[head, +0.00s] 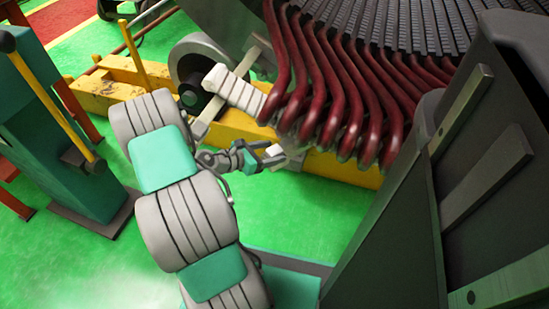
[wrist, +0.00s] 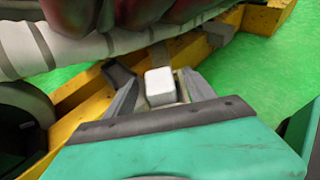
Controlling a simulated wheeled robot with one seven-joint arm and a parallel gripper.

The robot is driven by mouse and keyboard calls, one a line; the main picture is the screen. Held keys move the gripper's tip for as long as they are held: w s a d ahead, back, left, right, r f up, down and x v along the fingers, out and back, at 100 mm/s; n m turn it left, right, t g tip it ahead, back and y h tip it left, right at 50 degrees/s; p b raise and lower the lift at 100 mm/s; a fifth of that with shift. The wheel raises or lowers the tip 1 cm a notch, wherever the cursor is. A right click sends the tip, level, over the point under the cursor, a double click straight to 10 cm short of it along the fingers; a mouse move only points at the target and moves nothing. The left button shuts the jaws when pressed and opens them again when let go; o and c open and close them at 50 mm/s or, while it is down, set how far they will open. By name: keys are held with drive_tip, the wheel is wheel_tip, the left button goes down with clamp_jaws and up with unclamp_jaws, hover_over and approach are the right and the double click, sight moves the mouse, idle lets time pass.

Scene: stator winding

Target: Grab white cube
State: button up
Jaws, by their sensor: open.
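The white cube (wrist: 160,80) shows in the wrist view between the two fingers of my gripper (wrist: 155,88). A gap shows on its left side, and the right finger is close beside it; I cannot tell whether that finger touches it. In the head view my gripper (head: 268,157) reaches in just below the red coils, and a small pale patch at its fingertips appears to be the cube (head: 274,150). The fingers are open around the cube. The cube's underside and what bears it are hidden.
Dark red stator coils (head: 325,90) hang close above my gripper. A white-wrapped bar (head: 234,88) and a yellow beam (head: 342,168) are near. A dark grey panel structure (head: 400,220) stands at right, a green machine (head: 60,150) at left. Green floor (head: 310,215) is clear below.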

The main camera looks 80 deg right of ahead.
drive_tip(key=shift+c, duration=0.2)
clamp_jaws()
idle(0.5)
